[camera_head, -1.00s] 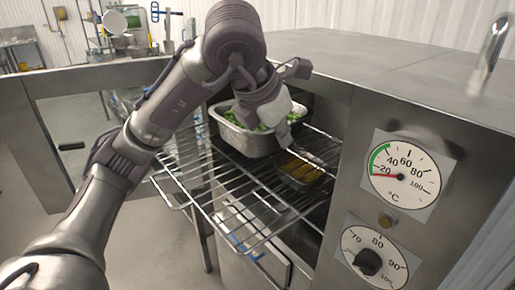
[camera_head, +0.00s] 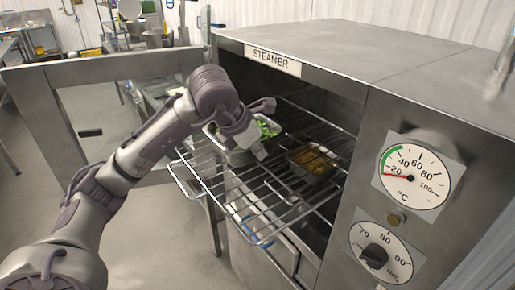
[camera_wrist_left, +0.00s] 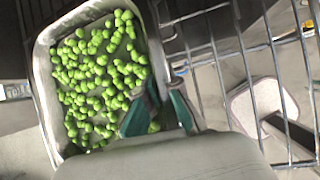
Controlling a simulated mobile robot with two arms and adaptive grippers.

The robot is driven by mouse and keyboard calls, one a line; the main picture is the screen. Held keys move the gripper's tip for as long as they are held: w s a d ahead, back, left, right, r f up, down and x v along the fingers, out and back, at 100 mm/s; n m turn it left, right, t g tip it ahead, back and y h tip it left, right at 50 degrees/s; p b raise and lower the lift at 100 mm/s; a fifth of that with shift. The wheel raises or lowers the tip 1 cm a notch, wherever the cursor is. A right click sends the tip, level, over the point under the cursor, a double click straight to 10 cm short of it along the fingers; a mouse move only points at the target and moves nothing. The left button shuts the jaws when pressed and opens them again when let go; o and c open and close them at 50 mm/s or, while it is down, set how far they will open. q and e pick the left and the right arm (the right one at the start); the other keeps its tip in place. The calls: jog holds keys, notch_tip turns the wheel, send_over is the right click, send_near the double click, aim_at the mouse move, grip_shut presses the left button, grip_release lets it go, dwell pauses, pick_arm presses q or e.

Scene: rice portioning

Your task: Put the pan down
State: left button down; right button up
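A metal pan (camera_head: 236,157) of green peas is at the far left part of the pulled-out wire rack (camera_head: 245,205), partly hidden by my left gripper (camera_head: 259,151). In the left wrist view my gripper (camera_wrist_left: 163,106) has one finger over the peas inside the pan (camera_wrist_left: 43,88) and the other outside its wall, so it is shut on the pan's rim. The rack bars (camera_wrist_left: 235,50) run beside and below the pan. I cannot tell whether the pan touches them. My right gripper is not in view.
A second pan with yellow-brown food (camera_head: 316,160) stands on the rack inside the open steamer (camera_head: 300,72). The steamer door (camera_head: 130,68) stands open at the left. Dials (camera_head: 411,176) are on the right front. The rack's near part is bare.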

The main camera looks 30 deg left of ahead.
pick_arm(q)
jog(key=shift+f, duration=0.1)
jog(key=c, duration=1.7)
grip_release()
jog(key=shift+f, duration=0.15)
jog(key=shift+c, duration=0.2)
jog(key=o, duration=0.4)
jog(key=shift+s, duration=0.1)
jog(key=b+v, duration=0.1)
jog(key=v, duration=1.1)
jog(key=shift+b, duration=0.35)
